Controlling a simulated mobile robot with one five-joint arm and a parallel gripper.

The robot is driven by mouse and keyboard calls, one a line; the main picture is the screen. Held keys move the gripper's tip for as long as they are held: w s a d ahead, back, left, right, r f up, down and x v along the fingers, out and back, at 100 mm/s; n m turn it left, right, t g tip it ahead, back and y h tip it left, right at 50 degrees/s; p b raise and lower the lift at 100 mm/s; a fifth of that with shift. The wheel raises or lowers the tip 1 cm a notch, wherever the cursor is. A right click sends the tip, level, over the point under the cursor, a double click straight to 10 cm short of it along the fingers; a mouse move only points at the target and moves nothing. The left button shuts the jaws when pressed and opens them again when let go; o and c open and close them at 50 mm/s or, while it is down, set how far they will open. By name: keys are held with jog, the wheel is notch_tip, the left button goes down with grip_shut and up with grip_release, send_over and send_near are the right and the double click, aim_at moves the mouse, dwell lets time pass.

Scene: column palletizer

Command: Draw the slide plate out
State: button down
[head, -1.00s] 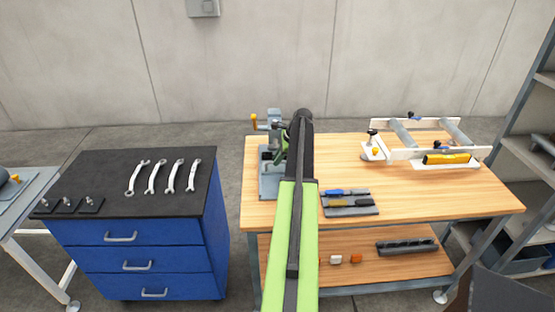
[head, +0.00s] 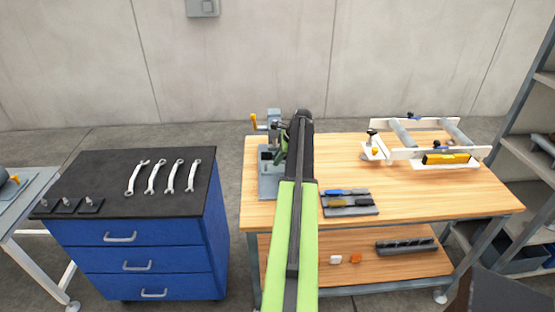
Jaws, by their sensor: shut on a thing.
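My green and black arm covers much of the gripper and the right part of the fixture. The jaws are shut on a part at the fixture, taken to be the slide plate, which is mostly hidden. I cannot tell how far the plate is out.
A grey tray (head: 365,211) with blue and yellow-handled tools lies right of my arm. A white-railed roller frame (head: 402,154) stands at the bench's back right. A blue drawer cabinet (head: 140,255) with several wrenches is at left. The bench's right front is clear.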

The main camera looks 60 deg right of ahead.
jog(key=s+a, duration=0.2)
jog(key=a, duration=0.1)
jog(key=s+a, duration=0.3)
jog(key=a, duration=0.1)
jog(key=s+a, duration=0.3)
jog(key=a, duration=0.1)
jog(key=c, duration=1.5)
grip_release()
jog(key=shift+o, duration=0.2)
jog(key=shift+r, duration=0.15)
jog(key=p+v, duration=1.5)
jog(key=v, duration=0.2)
jog(key=shift+p, duration=0.4)
